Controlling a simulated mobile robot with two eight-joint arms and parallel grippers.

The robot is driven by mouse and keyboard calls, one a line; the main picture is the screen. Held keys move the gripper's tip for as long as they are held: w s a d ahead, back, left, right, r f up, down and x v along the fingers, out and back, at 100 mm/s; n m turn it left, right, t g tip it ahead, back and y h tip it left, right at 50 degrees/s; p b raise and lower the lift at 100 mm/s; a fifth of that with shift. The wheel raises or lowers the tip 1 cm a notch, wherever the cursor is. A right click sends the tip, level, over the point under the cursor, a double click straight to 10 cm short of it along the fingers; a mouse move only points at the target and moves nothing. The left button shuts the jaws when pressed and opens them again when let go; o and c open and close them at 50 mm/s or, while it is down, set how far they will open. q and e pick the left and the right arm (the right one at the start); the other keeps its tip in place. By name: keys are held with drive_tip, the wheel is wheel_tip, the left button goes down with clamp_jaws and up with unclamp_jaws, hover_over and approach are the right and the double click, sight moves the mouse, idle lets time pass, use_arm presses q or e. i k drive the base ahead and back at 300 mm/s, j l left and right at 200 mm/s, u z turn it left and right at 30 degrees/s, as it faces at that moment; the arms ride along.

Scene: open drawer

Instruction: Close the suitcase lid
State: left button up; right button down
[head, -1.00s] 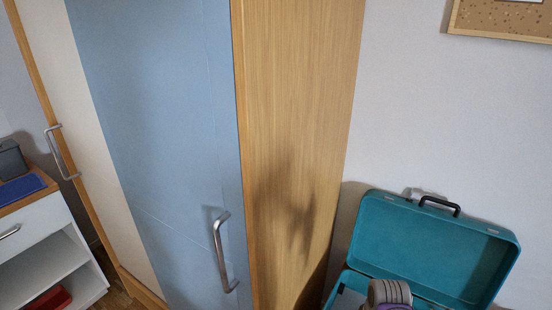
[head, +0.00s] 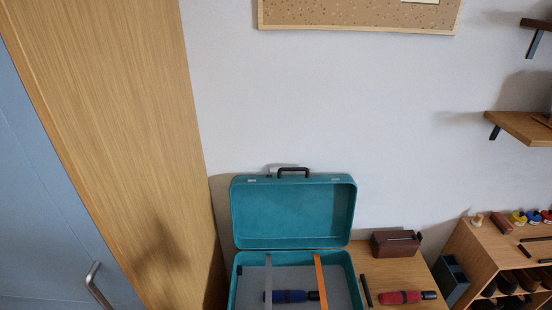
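The teal suitcase (head: 235,280) stands open on a wooden table (head: 398,270) at the bottom middle of the head view. Its lid (head: 293,213) is raised and leans back near the wall, with a dark handle (head: 293,172) on its top edge. The grey-lined base holds a dark blue item (head: 288,296) with a black end. A grey strap (head: 268,275) and an orange strap (head: 320,278) run across the base. The suitcase's front is cut off by the bottom edge. Neither gripper shows in the view.
A wooden wardrobe (head: 110,110) with a blue door (head: 40,200) stands left. A brown box (head: 396,243), a black stick (head: 366,290) and a red item (head: 400,297) lie right of the suitcase. A wooden shelf unit (head: 465,250) and wall shelf (head: 525,127) are further right.

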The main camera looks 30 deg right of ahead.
sight(278, 212)
drive_tip(key=z, duration=1.1)
